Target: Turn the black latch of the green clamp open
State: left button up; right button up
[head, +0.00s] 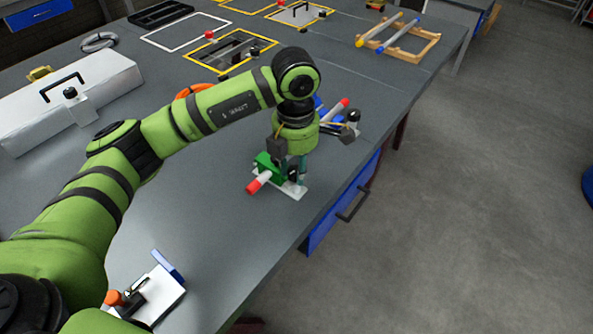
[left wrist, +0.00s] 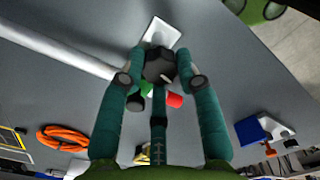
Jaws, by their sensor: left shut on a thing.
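The green clamp (head: 266,166) stands on a small white plate (head: 293,190) near the table's right edge, with a red-tipped handle (head: 259,182) sticking out toward the lower left. My left gripper (head: 290,163) points down over it. In the left wrist view, the teal fingers of my left gripper (left wrist: 159,78) are closed around the black latch (left wrist: 160,64), a dark many-sided knob. The white plate (left wrist: 163,34) shows beyond it. Only a sliver of the green body (left wrist: 147,88) and the red handle end (left wrist: 174,100) show behind the fingers. My right gripper is not in view.
Another tool with a red handle (head: 340,106) and blue parts lies just behind the gripper. A white box (head: 70,100) stands at the left. A white fixture (head: 158,293) is at the front. An orange cable (left wrist: 62,138) lies on the table. Bare grey tabletop surrounds the clamp's left side.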

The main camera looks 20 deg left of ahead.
aim_at(294, 171)
pick_arm(q)
jog(key=shift+s+a+f+n+b, duration=0.1)
jog(key=shift+n+b, duration=0.25)
jog(key=shift+n, duration=0.4)
jog(key=shift+f+n+b, duration=0.1)
jog(key=shift+n+b, duration=0.2)
jog(key=shift+n, duration=0.45)
jog(key=o, duration=1.2)
jog(key=shift+c, duration=0.2)
jog(key=shift+r, duration=0.1)
jog(key=shift+r, duration=0.2)
notch_tip(294, 171, up, 12)
jog(key=shift+f, duration=0.2)
